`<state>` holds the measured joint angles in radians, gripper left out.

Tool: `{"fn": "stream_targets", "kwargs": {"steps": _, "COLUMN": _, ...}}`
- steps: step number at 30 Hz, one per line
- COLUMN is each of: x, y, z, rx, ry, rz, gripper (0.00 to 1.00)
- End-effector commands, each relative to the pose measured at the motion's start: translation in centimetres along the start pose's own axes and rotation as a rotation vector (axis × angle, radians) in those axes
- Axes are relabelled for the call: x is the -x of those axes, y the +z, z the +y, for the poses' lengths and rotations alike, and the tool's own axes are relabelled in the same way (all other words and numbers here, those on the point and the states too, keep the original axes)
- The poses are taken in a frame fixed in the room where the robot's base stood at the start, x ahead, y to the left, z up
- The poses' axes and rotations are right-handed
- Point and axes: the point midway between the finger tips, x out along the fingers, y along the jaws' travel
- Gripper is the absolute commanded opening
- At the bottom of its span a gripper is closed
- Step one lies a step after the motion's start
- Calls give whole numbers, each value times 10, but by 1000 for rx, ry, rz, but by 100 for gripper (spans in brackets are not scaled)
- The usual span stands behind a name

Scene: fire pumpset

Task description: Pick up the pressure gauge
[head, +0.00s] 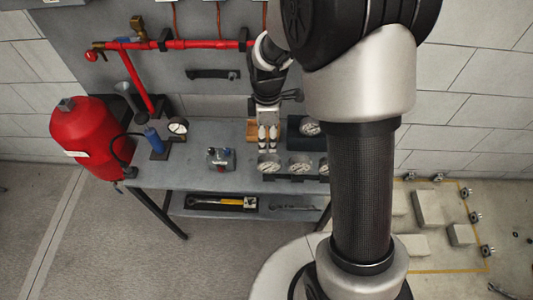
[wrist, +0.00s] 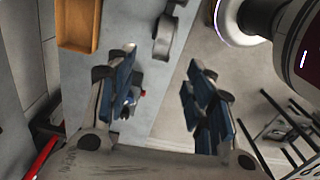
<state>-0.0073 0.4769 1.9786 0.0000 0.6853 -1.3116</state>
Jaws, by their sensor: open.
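Several round white-faced pressure gauges show in the head view. Three stand in a row at the bench's front edge: a left one (head: 269,164), a middle one (head: 299,164) and a right one (head: 323,167) partly covered by my arm. Another gauge (head: 310,127) sits on a dark block behind them, and one more (head: 177,126) stands at the left by the red tank. My gripper (head: 268,142) points down over the bench, behind the left front gauge. In the wrist view its two fingers (wrist: 162,75) are wide apart with nothing held between them.
A brown tray (head: 252,132) is beside my gripper, also in the wrist view (wrist: 78,25). A small grey device (head: 220,158) stands left on the bench. A red tank (head: 90,135) and red pipe (head: 180,44) are at the left. The lower shelf (head: 275,205) holds tools.

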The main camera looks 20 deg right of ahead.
Motion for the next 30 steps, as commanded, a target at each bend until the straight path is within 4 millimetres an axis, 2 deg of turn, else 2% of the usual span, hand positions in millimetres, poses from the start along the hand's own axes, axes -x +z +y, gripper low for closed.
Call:
{"fn": "stream_targets", "kwargs": {"steps": 1, "x": -15, "y": 0, "z": -2, "rx": -1, "ry": -5, "rz": -1, "gripper": 48}}
{"fn": "stream_targets", "kwargs": {"steps": 3, "x": -31, "y": 1, "z": -2, "rx": -1, "ry": -5, "rz": -1, "gripper": 48}}
{"fn": "stream_targets", "kwargs": {"steps": 12, "x": -92, "y": 1, "z": -2, "rx": -3, "ry": -4, "rz": -1, "gripper": 48}}
{"fn": "stream_targets", "kwargs": {"steps": 23, "x": -115, "y": 3, "z": -3, "rx": -4, "ry": -1, "rz": 0, "gripper": 48}}
{"fn": "stream_targets", "kwargs": {"steps": 30, "x": -152, "y": 8, "z": -7, "rx": -3, "ry": -4, "rz": -1, "gripper": 48}}
